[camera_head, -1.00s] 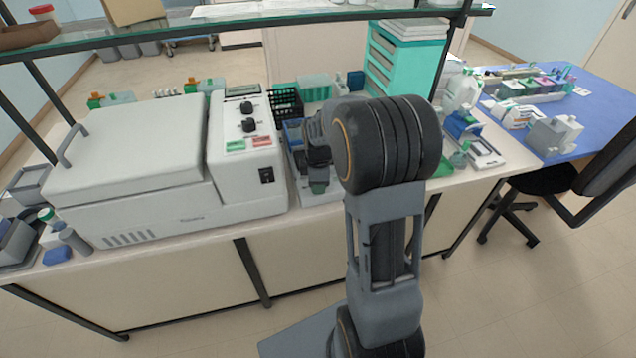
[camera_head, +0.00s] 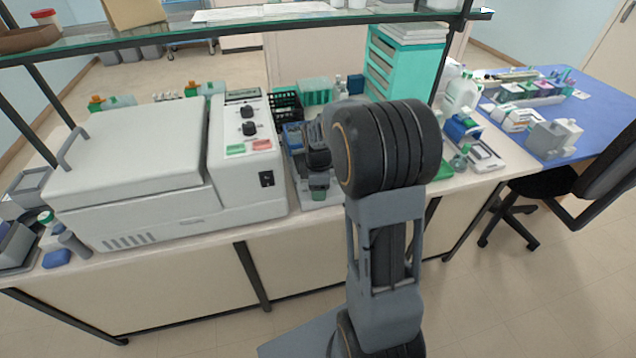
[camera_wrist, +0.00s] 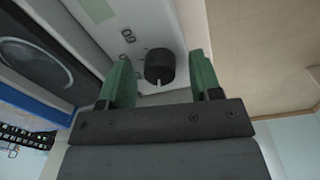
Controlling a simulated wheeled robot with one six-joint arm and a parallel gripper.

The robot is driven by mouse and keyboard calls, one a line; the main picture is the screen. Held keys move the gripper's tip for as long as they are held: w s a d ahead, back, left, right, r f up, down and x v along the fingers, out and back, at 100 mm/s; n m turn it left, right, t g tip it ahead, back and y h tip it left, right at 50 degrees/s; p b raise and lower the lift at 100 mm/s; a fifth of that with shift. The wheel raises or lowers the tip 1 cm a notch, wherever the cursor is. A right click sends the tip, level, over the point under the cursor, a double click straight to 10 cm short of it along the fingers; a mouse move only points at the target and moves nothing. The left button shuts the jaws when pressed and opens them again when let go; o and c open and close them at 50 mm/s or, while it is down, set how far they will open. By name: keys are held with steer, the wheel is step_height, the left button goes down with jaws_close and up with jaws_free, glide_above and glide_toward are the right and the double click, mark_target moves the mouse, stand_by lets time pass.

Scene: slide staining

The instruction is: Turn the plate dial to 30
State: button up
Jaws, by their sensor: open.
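The plate dial (camera_wrist: 159,67) is a black round knob on the pale front panel of a device in the wrist view. A white pointer mark on it faces my gripper, and small dark markings stand around it. My gripper (camera_wrist: 160,92) is open, its two green fingers on either side of the dial's near edge. I cannot tell whether they touch it. In the head view my gripper (camera_head: 319,187) is at the front of the pale device (camera_head: 307,201), whose dial is hidden there.
A large white machine (camera_head: 130,155) with two black knobs stands left of my gripper. A black rack (camera_head: 287,104) and a teal drawer cabinet (camera_head: 405,60) stand behind. A glass shelf (camera_head: 230,27) spans above. Several bottles and boxes are to the right.

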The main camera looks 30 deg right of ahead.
step_height(320, 180, up, 14)
steer(key=shift+s+a, duration=0.15)
steer(key=shift+s, duration=0.2)
steer(key=shift+f, duration=0.1)
stand_by(0.5)
steer(key=s+a+f+m+t, duration=0.1)
steer(key=s+a+m, duration=0.3)
steer(key=s+m, duration=0.2)
steer(key=s+a+f+m+t, duration=0.2)
steer(key=s+a+m, duration=0.3)
steer(key=s+m, duration=0.2)
steer(key=shift+s, duration=1.15)
